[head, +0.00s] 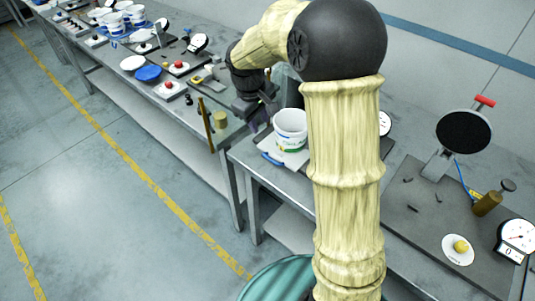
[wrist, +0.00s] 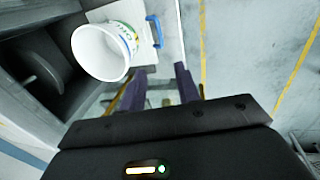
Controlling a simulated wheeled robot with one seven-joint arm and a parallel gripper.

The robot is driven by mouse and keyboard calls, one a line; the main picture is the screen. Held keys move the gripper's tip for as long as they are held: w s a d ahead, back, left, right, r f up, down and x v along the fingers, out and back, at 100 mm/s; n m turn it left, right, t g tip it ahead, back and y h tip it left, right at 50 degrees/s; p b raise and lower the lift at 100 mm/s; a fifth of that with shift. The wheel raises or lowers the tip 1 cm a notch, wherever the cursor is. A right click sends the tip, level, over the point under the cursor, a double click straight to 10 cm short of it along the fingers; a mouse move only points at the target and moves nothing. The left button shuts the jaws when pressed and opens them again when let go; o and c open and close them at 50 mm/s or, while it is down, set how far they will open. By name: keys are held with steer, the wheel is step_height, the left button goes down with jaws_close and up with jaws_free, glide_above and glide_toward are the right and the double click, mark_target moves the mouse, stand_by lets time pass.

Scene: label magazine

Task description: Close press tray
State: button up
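My gripper (wrist: 160,78) has two dark purple fingers, spread apart with a clear gap between them. In the head view my gripper (head: 262,120) hangs over the table edge, beside a narrow upright brown panel (head: 206,126). That panel stands at the front edge and may be the front of the press tray; I cannot tell for sure. The press itself is largely hidden behind my arm.
A white bucket (head: 290,128) stands close right of my gripper and shows in the wrist view (wrist: 100,52), with a blue handle (wrist: 154,32) beside it. A dial scale (head: 516,238) and round plates occupy the right bench. Floor left of the benches is clear.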

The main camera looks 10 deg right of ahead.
mark_target(268, 157)
steer(key=d+f, duration=0.1)
steer(key=f, duration=0.4)
steer(key=w+d+f+p, duration=0.1)
steer(key=f, duration=0.5)
steer(key=w+f+p, duration=0.1)
steer(key=f, duration=0.5)
steer(key=shift+d, duration=0.4)
jaws_close()
